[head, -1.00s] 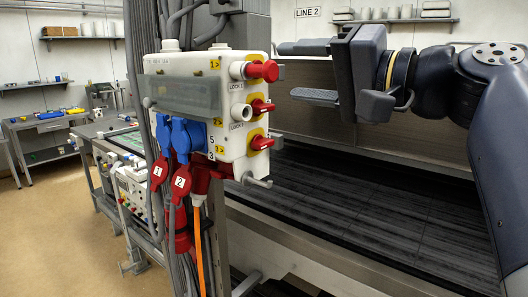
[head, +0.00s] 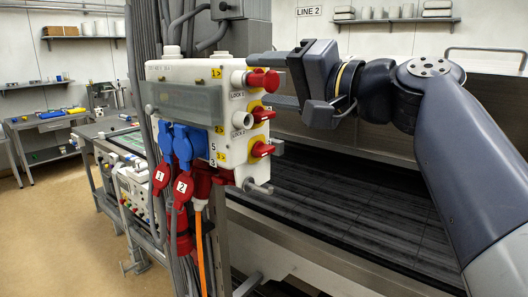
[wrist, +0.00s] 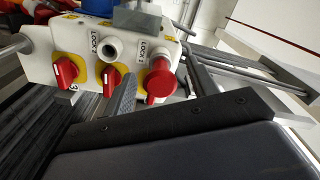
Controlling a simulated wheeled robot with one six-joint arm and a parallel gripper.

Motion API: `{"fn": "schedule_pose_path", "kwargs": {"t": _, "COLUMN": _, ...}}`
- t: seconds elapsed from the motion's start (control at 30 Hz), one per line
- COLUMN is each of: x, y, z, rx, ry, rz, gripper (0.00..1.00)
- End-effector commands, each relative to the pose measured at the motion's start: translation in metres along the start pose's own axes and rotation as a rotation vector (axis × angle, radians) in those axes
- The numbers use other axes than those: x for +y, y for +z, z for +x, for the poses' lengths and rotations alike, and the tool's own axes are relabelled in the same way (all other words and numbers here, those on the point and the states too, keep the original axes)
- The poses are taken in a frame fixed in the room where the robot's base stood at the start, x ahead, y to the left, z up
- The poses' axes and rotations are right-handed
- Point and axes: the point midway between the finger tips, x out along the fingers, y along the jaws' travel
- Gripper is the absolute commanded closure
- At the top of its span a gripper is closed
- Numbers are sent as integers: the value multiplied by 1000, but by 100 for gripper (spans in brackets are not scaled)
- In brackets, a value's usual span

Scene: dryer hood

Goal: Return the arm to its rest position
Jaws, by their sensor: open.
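My gripper (head: 268,82) is open and empty at the end of my arm, just right of the white switch box (head: 190,85) in the head view. Its grey fingers point left and overlap the box's right edge in the picture; I cannot tell whether they touch it. The wrist view shows the finger tips of my gripper (wrist: 130,58) in front of the box's switch face. A round red knob (wrist: 161,81) and two red rotary switches on yellow plates, one being the left switch (wrist: 66,71), face the wrist camera.
A dark slatted conveyor bed (head: 340,185) lies below my arm. A wall shelf (head: 397,21) with stacked items is behind. Open floor (head: 65,215) is at the left.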

Motion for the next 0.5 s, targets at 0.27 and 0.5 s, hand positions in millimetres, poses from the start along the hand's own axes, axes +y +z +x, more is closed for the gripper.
{"fn": "schedule_pose_path", "kwargs": {"t": 0.27, "x": 1, "y": 0, "z": -14, "rx": 4, "ry": 1, "rz": -1, "gripper": 45}}
{"fn": "schedule_pose_path", "kwargs": {"t": 0.5, "x": 2, "y": -1, "z": -42, "rx": 6, "ry": 3, "rz": 0, "gripper": 45}}
